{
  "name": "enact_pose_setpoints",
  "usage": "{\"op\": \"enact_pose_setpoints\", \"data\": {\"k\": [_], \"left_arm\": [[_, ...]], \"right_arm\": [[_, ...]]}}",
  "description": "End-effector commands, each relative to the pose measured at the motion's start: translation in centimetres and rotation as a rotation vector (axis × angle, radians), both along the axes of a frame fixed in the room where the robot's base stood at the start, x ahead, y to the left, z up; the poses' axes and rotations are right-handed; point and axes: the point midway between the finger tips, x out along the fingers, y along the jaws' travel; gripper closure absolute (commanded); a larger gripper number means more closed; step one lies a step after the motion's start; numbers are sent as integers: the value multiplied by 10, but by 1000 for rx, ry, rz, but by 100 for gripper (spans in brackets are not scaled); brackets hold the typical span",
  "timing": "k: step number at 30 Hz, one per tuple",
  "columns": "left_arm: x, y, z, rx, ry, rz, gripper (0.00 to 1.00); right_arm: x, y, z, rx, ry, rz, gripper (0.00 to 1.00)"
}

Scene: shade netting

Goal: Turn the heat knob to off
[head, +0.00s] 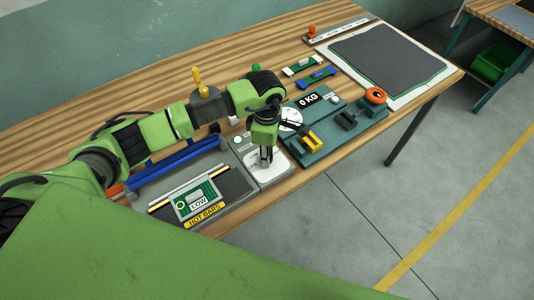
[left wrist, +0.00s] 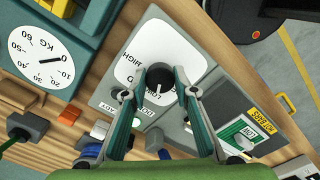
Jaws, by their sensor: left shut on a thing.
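The heat knob (left wrist: 160,78) is a round black knob on a white dial plate (left wrist: 150,50) in the left wrist view. A short white pointer mark shows on the knob, pointing toward the gripper side of the picture. HIGH is readable on the plate; the other dial words are partly covered by the knob and fingers. My left gripper (left wrist: 157,84) has one finger on each side of the knob and is shut on it. In the head view my left gripper (head: 266,162) points down onto the dial plate (head: 258,172), hiding the knob. My right gripper is not in view.
Left of the dial is a dark heater with a LOW sign (head: 199,204) and a yellow HOT BARS label (head: 204,215). A blue bar (head: 175,165) lies behind it. A grey mat (head: 385,58) lies beyond.

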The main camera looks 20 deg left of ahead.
Motion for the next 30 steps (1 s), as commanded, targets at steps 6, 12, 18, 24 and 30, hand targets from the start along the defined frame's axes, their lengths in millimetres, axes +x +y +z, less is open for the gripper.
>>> {"op": "enact_pose_setpoints", "data": {"k": [6,12,18,24,30], "left_arm": [[2,1,-3,1,-4,139,95],[2,1,-3,1,-4,318,95],[2,1,-3,0,-4,497,95],[2,1,-1,0,-4,647,95],[2,1,-1,1,-4,755,95]], "right_arm": [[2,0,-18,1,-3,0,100],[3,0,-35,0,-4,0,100],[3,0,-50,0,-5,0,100],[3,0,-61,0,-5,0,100],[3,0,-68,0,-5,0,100]]}}
